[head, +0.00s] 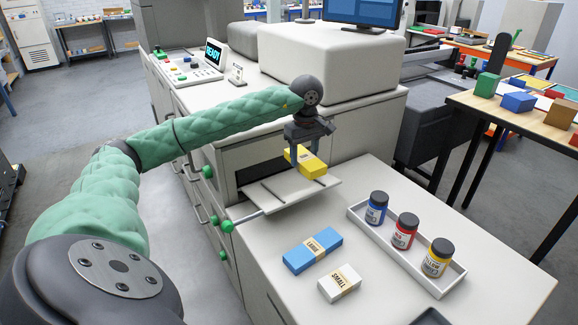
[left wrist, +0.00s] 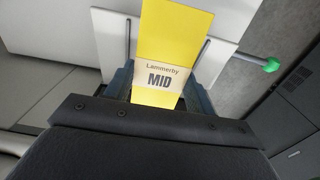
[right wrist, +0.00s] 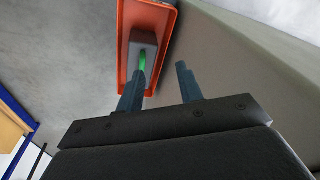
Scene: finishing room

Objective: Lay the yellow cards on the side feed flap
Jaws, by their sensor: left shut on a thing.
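The yellow cards (head: 312,163) are a banded stack. In the left wrist view the yellow cards (left wrist: 175,35) show a pale band reading "Lammerby MID". My left gripper (head: 306,155) is shut on them, over the side feed flap (head: 270,196). The flap is a pale open plate on the machine's side, with dark guide strips and a green-tipped rod. It also shows behind the cards in the left wrist view (left wrist: 112,35). Whether the cards touch the flap I cannot tell. My right gripper (right wrist: 160,88) is open and empty in the right wrist view, and is out of the head view.
A blue stack marked LARGE (head: 313,250) and a white stack marked SMALL (head: 340,284) lie on the white table (head: 480,270). A white tray (head: 365,232) holds blue, red and yellow jars. The right wrist view shows an orange object (right wrist: 130,25) below.

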